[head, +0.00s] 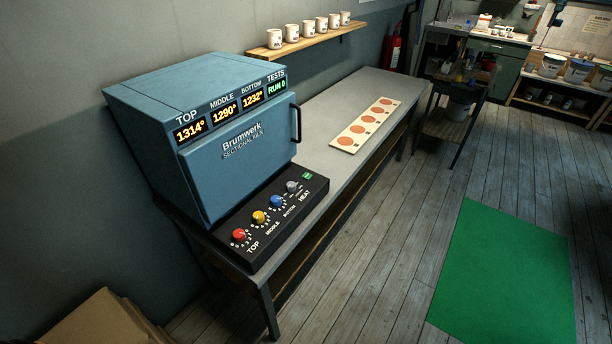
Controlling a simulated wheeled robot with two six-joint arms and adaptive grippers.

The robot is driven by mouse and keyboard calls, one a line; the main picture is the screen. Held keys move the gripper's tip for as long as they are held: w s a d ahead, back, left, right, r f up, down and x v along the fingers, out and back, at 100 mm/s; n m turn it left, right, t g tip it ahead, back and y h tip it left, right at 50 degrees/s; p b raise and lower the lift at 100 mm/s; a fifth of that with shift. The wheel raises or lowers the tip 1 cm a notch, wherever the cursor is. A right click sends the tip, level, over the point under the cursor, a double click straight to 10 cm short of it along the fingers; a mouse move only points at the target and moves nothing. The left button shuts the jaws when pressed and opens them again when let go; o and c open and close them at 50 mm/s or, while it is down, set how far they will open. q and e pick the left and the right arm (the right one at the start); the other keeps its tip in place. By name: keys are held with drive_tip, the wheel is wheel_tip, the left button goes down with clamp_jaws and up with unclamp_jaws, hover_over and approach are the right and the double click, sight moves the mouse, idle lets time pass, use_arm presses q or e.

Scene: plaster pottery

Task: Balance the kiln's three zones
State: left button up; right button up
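The blue Brumwerk sectional kiln (225,130) stands on the near end of a grey bench, its door shut. Its displays read TOP 1314° (191,130), MIDDLE 1290° (224,113) and BOTTOM 1232° (253,99). The green TESTS display (277,87) reads RUN with a character that I cannot read surely. The black control panel (270,222) in front carries a red TOP knob (239,235), a yellow MIDDLE knob (259,217), a blue BOTTOM knob (276,202), a grey HEAT knob (292,187) and a green button (308,176). Neither gripper shows in the head view.
A pale strip with several orange discs (352,140) lies on the bench (322,118). Several mugs stand on a wall shelf (292,50) above. A cardboard box (95,322) is at the lower left. A green mat (500,280) lies on open wooden floor at right.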

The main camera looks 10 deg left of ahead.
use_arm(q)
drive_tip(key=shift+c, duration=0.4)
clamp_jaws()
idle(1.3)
